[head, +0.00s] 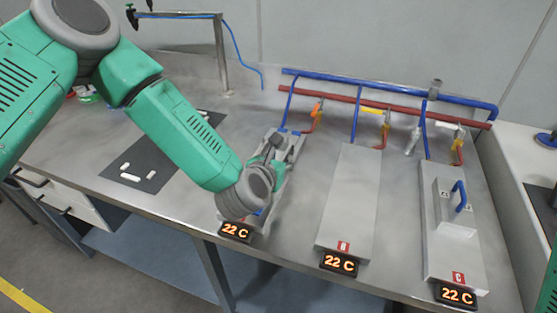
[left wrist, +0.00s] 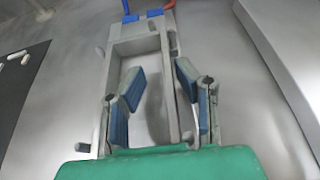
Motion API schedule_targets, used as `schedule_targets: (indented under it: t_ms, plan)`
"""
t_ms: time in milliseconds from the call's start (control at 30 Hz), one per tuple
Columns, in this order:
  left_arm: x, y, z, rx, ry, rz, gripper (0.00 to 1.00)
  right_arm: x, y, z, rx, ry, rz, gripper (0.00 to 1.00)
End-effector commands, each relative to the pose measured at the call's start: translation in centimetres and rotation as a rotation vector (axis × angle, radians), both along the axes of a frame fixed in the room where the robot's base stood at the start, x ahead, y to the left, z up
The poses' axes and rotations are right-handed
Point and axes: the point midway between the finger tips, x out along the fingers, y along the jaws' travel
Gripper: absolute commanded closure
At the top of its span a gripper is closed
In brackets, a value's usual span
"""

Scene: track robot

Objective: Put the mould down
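My left gripper (head: 275,160) is over the leftmost of three stations on the metal bench. In the left wrist view its blue-padded fingers (left wrist: 160,95) are spread apart, with nothing visibly clamped between them. Below them is a long grey frame-like piece (left wrist: 112,75) with a pale recessed middle; I cannot tell whether it is a mould or part of the station. A grey block-shaped mould (head: 452,222) with a blue handle (head: 460,196) sits upright on the right plate (head: 440,262), marked C. My arm hides much of the left station. My right gripper is out of view.
The middle plate (head: 350,195), marked B, is bare. Blue and red pipes (head: 390,97) with valves run behind the stations. Displays reading 22 C (head: 339,263) line the front edge. A dark mat (head: 150,165) with small white pieces lies at left.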

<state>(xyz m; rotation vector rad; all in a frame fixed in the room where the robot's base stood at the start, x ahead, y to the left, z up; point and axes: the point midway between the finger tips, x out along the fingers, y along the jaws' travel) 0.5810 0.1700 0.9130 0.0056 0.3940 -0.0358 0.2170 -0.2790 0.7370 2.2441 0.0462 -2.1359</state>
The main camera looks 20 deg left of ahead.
Motion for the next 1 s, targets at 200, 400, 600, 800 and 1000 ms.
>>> schedule_targets:
  t_ms: [200, 400, 600, 800, 1000]
  plan:
    - [-1.7, 0.0, 0.9, -0.002, 0.002, -0.001, 0.72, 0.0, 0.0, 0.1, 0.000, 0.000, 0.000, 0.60]
    - [-5.8, 0.2, 2.6, -0.003, 0.002, -0.002, 0.72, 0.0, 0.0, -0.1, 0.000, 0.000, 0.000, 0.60]
    - [-9.2, 0.3, 4.0, -0.002, 0.001, -0.002, 0.72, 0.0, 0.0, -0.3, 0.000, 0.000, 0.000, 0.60]
    - [-10.9, 0.4, 4.7, -0.001, 0.000, -0.001, 0.72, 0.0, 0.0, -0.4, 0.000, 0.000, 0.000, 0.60]
    - [-11.1, 0.4, 4.9, 0.000, 0.000, -0.001, 0.72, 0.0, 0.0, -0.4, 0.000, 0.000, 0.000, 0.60]
